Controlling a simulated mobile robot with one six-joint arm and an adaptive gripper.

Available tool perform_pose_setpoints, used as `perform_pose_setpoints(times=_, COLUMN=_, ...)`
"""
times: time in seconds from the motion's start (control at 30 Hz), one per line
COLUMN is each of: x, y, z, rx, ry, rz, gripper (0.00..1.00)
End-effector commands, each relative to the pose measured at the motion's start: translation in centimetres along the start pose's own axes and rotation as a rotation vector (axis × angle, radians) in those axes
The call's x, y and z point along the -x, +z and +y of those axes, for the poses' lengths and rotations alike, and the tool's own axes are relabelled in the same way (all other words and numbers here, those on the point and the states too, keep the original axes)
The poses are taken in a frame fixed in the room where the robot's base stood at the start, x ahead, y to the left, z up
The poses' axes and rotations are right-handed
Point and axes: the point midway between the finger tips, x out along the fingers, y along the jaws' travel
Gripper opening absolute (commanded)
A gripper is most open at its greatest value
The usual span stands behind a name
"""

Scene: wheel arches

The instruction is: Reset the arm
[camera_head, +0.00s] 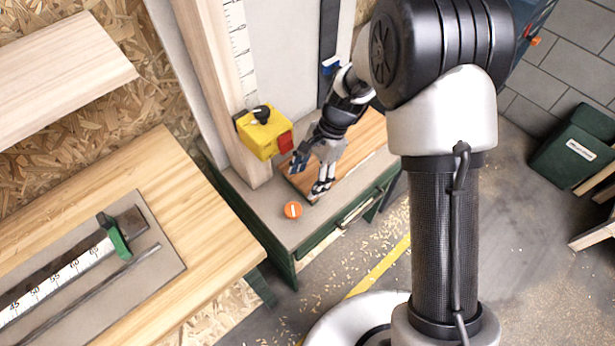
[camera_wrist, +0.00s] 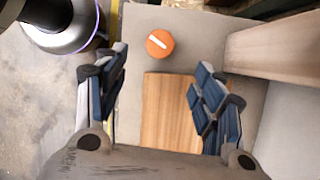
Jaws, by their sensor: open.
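My gripper (camera_head: 308,173) is open and empty, over a wooden board (camera_head: 361,143) on the green-sided bench (camera_head: 234,189). In the wrist view my gripper (camera_wrist: 160,95) has its blue-padded fingers spread wide, with the board (camera_wrist: 169,128) showing between them. My arm reaches down to it from the upper right in the head view. An orange round knob with a white line (camera_head: 293,210) lies on the bench top just in front of the board. It also shows in the wrist view (camera_wrist: 160,43), beyond the fingertips.
A yellow box with a black knob and a red side (camera_head: 262,138) is on the wooden post (camera_head: 209,68) close left of my gripper. A wooden worktable (camera_head: 176,204) with a ruler (camera_head: 57,277) stands left. A green bin (camera_head: 575,148) stands on the floor at right.

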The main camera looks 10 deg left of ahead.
Motion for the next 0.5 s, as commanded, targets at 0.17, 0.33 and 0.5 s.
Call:
perform_pose_setpoints(times=0.17, x=0.0, y=0.0, z=0.0, rx=0.000, ry=0.000, rz=0.000, gripper=0.63)
perform_pose_setpoints(times=0.33, x=0.5, y=0.1, z=0.1, rx=0.008, ry=-0.005, rz=0.004, gripper=0.63)
perform_pose_setpoints(times=0.5, x=5.2, y=0.6, z=1.3, rx=0.097, ry=-0.043, rz=0.055, gripper=0.63)
